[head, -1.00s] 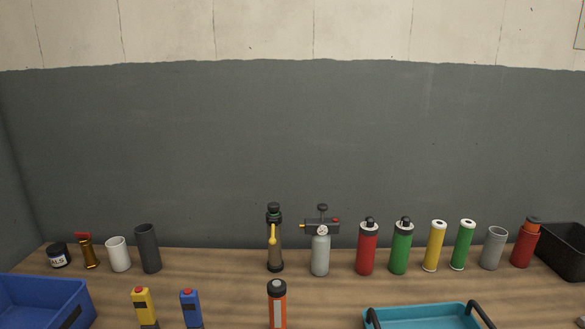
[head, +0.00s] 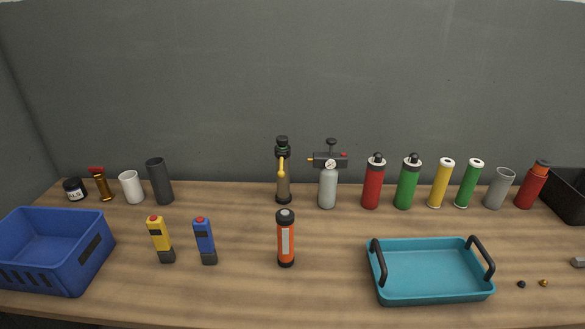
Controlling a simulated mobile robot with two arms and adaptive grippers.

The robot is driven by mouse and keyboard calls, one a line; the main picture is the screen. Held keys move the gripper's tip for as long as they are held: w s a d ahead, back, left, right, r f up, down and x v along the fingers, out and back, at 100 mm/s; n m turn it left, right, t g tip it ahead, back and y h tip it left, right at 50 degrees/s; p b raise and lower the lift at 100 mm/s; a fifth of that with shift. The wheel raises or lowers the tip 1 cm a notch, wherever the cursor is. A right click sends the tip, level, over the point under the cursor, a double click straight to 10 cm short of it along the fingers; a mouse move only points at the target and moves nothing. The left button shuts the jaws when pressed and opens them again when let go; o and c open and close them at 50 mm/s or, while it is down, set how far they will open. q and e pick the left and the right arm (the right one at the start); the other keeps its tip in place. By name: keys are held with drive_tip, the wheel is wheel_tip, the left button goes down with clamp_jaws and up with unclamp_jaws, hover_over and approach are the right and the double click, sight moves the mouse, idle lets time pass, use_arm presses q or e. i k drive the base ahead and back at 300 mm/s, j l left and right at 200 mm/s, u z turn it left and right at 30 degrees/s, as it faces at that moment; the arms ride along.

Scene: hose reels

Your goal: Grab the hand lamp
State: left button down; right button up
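The hand lamp is most likely the orange cylinder (head: 286,239) with black ends and a pale strip down its front. It stands upright near the middle of the wooden table in the head view, with clear wood around it. Neither of my grippers shows in the head view.
A blue crate (head: 78,268) stands at the left, beside upright yellow (head: 160,238) and blue (head: 205,241) handheld devices. A teal tray (head: 430,296) with black handles lies at the right. Bottles and cylinders line the back, including a gauge-topped grey one (head: 328,188). The front middle is clear.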

sight(286, 258)
drive_tip(key=l+u, duration=0.15)
drive_tip(key=l, duration=0.3)
drive_tip(key=k+l+u, duration=0.2)
drive_tip(key=l, duration=0.25)
drive_tip(key=l+u, duration=0.15)
drive_tip(key=l, duration=0.25)
drive_tip(key=k+l+u, duration=0.15)
drive_tip(key=l, duration=0.25)
